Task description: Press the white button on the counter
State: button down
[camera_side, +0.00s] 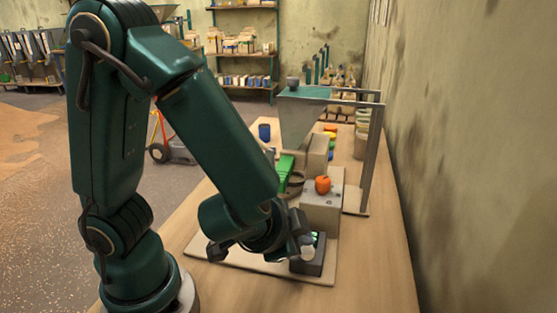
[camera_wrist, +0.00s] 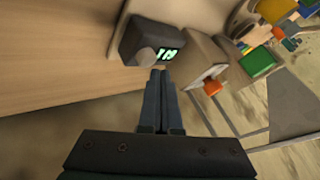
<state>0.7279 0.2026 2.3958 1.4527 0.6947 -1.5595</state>
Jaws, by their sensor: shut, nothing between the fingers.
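A small dark box (camera_side: 309,266) with a lit green display sits at the front of the pale base board, and its pale round button (camera_side: 307,253) faces the near side. In the wrist view the box (camera_wrist: 130,38) is just beyond my fingertips. The button (camera_wrist: 146,57) looks greyish there, left of the green display (camera_wrist: 168,54). My gripper (camera_wrist: 158,71) is shut and empty, its fingertips close to the lower edge of the box. I cannot tell whether they touch it. In the side view my gripper (camera_side: 295,238) is partly hidden by my wrist.
Behind the box stands a grey block with an orange object (camera_side: 323,185) on top. A hopper (camera_side: 303,115) hangs from a metal frame (camera_side: 366,160) farther back. A green part (camera_side: 285,172) and a blue cup (camera_side: 264,132) stand nearby. The counter's front (camera_side: 370,270) is clear.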

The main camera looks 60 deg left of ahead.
jog(key=shift+f, duration=0.2)
jog(key=shift+f, duration=0.55)
dwell(0.7)
jog(key=shift+r, duration=1)
jog(key=shift+r, duration=2.5)
